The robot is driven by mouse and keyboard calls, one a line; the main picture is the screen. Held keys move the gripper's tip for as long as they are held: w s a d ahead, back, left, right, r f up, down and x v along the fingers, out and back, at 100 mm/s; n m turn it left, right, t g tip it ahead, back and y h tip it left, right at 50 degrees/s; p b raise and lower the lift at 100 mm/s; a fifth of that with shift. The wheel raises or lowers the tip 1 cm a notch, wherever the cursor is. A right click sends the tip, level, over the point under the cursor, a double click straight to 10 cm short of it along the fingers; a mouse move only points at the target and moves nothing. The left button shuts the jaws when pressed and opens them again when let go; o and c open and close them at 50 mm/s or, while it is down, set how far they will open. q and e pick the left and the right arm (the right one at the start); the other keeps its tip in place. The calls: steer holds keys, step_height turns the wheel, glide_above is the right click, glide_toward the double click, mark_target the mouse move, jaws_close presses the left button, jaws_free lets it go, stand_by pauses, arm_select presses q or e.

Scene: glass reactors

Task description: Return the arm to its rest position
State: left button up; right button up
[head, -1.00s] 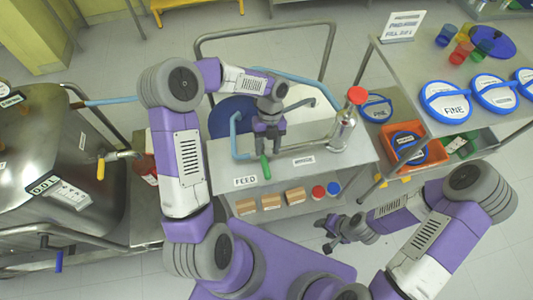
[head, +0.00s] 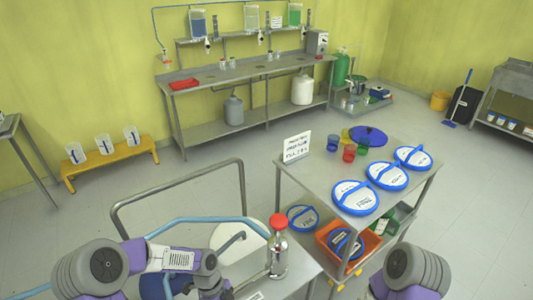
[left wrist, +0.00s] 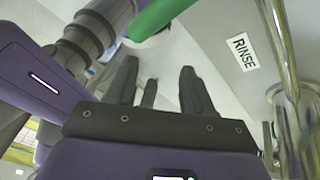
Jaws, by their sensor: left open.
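My left arm (head: 100,268) reaches over the steel cart (head: 312,268) from the bottom left in the head view. Its gripper is at the bottom edge there, partly cut off. In the left wrist view my left gripper (left wrist: 160,80) has its fingers apart with nothing between them. A green handle (left wrist: 160,14) is just beyond the fingers, and a RINSE label (left wrist: 243,52) is to their right. Of my right arm only a rounded grey and purple joint (head: 410,270) shows at the bottom right; its gripper is out of view.
A steel table (head: 318,184) with round blue-rimmed lids (head: 355,197) and coloured cups (head: 349,152) is to the right. A cart rail (head: 178,190) rises behind my arm. Open floor lies beyond.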

arm_select(q)
steer(key=s+d+f+n+t+p, duration=0.1)
steer(key=s+n+p, duration=0.1)
steer(key=n, duration=0.6)
steer(key=s+f+n+t+p, duration=0.1)
steer(key=s+n+t+p, duration=0.1)
steer(key=s+n, duration=0.3)
steer(key=s+d+f+n+t+h+p, duration=0.1)
steer(key=s+n+p, duration=0.2)
steer(key=n, duration=0.8)
steer(key=shift+s+d+f, duration=0.15)
steer(key=shift+d, duration=0.15)
